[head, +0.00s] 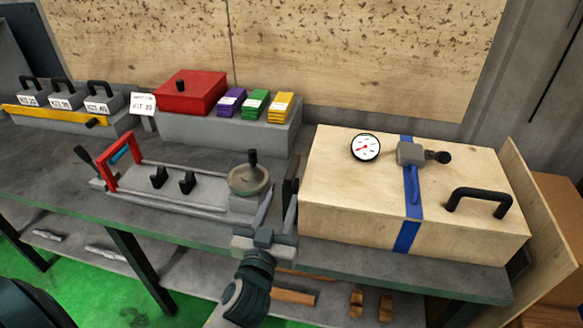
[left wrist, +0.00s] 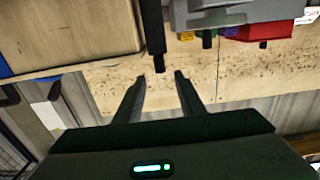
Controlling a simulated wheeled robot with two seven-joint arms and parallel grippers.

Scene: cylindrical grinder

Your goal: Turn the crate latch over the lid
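The wooden crate (head: 330,195) stands at the right of the bench with its lid down. A blue strap (head: 405,235) crosses it, and a grey block with a black knob (head: 411,153) sits on the lid. A dark upright bar (head: 291,175) stands beside the crate's left side; I cannot tell if it is the latch. In the left wrist view a black bar (left wrist: 153,35) reaches down beside the crate (left wrist: 65,35), its end near the gap between my fingertips. My left gripper (head: 280,192) is open and empty left of the crate; it also shows in the left wrist view (left wrist: 159,76).
A black handle (head: 480,197) and a round gauge (head: 365,147) are on the crate. The grinder fixture with a handwheel (head: 248,180) stands close left of my gripper. A red box (head: 190,91) and coloured packs (head: 255,104) sit behind. A wooden panel (head: 535,215) leans at right.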

